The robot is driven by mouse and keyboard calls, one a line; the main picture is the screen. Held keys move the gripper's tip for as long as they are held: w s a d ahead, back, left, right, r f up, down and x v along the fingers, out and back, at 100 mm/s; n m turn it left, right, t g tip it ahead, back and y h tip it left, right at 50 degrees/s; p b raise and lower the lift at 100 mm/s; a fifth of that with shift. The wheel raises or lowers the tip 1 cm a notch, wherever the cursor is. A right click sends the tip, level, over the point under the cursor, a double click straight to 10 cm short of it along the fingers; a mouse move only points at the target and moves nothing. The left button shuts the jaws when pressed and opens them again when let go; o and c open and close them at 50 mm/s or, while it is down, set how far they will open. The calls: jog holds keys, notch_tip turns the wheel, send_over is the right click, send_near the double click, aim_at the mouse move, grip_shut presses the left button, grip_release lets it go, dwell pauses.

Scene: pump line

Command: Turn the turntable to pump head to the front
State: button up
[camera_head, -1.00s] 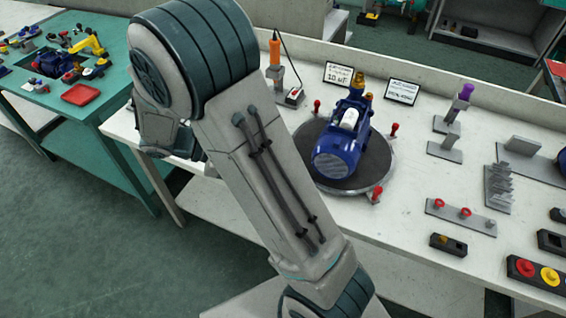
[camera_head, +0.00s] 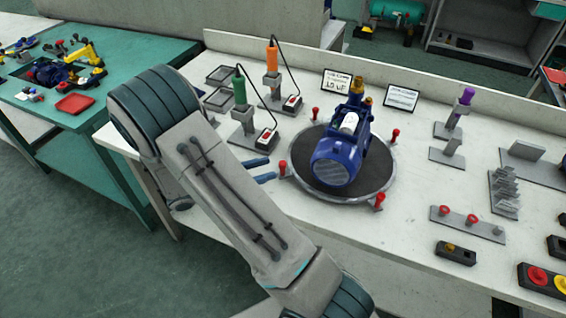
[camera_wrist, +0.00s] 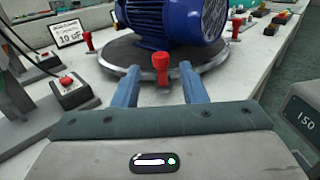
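The turntable (camera_head: 378,182) is a round dark disc with a metal rim and several red-topped pegs around its edge. A blue pump (camera_head: 343,150) sits on it. Its finned round motor end faces the front left, and brass fittings (camera_head: 357,86) show at the back. My gripper (camera_head: 270,169) is at the left edge of the turntable, its two blue fingers pointing at a red peg (camera_head: 283,168). In the wrist view, my gripper (camera_wrist: 158,78) is open, with the red peg (camera_wrist: 160,66) standing between the finger lines near the tips. I cannot tell whether either finger touches it.
Green (camera_head: 240,92) and orange (camera_head: 272,60) tools on stands, with cabled red-button boxes, stand left of the turntable. Two signs (camera_head: 401,95) stand behind it. Stands, a peg rail (camera_head: 466,222) and button boxes (camera_head: 543,281) occupy the right of the white bench.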

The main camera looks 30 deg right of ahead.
aim_at(283, 162)
jog(key=d, duration=0.5)
jog(key=shift+s+d, duration=0.3)
jog(key=shift+s, duration=0.05)
grip_shut()
